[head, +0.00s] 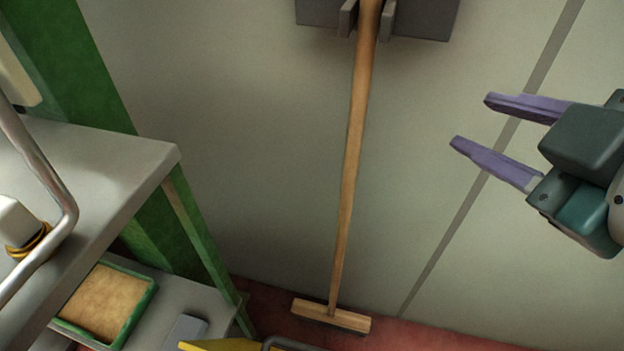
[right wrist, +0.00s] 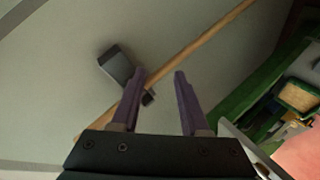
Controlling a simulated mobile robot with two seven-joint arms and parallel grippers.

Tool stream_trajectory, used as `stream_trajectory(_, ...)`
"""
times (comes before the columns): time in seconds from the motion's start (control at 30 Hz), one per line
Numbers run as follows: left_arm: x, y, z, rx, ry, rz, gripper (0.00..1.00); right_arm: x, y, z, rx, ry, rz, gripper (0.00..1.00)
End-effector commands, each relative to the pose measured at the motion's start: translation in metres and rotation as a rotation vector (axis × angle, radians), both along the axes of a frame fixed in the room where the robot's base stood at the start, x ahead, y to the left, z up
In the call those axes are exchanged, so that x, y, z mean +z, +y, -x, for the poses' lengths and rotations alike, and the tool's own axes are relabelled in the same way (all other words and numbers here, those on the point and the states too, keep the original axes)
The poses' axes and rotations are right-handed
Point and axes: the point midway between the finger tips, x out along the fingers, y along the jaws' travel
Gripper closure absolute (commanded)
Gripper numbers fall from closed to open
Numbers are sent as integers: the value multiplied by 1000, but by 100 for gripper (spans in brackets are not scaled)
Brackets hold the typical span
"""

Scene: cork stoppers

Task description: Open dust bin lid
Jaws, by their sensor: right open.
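My right gripper (head: 470,120) is open and empty at the right of the head view, its two purple fingers pointing left in front of the pale wall. The right wrist view also shows its spread fingers (right wrist: 160,72) with nothing between the tips. No dust bin can be clearly made out. A yellow object (head: 222,345) with a grey bar beside it is cut off by the bottom edge of the head view; I cannot tell whether it belongs to the bin. My left gripper is not in view.
A long wooden broom (head: 350,170) hangs from a grey wall holder (head: 420,18) and reaches down towards the red floor (head: 430,335). A grey shelf unit (head: 110,160) with green posts stands at the left, holding a green-rimmed tray (head: 143,303). Space around the right gripper looks clear.

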Motion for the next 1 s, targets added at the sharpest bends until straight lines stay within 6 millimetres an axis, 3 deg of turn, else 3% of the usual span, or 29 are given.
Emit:
stream_trajectory(0.03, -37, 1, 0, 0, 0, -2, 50, -24, 8, -11, 78, -90, 71, 55)
stream_trajectory(0.13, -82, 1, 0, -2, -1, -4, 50, -38, 32, -26, 276, -312, 243, 55)
stream_trajectory(0.23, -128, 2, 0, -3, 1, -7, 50, -61, 62, -26, 505, -543, 436, 55)
stream_trajectory(0.37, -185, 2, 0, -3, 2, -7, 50, -111, 92, -4, 824, -814, 681, 55)
stream_trajectory(0.4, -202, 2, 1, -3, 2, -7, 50, -131, 98, 6, 926, -887, 749, 55)
stream_trajectory(0.5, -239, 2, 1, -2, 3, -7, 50, -183, 100, 33, 1171, -1040, 893, 55)
stream_trajectory(0.6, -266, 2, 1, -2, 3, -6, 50, -228, 91, 57, 1381, -1142, 985, 55)
stream_trajectory(0.7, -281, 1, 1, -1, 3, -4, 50, -257, 79, 75, 1530, -1201, 1031, 55)
stream_trajectory(0.87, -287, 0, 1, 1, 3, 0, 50, -273, 72, 88, 1630, -1238, 1048, 55)
stream_trajectory(1.0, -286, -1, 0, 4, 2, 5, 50, -275, 88, 88, 1636, -1246, 1044, 55)
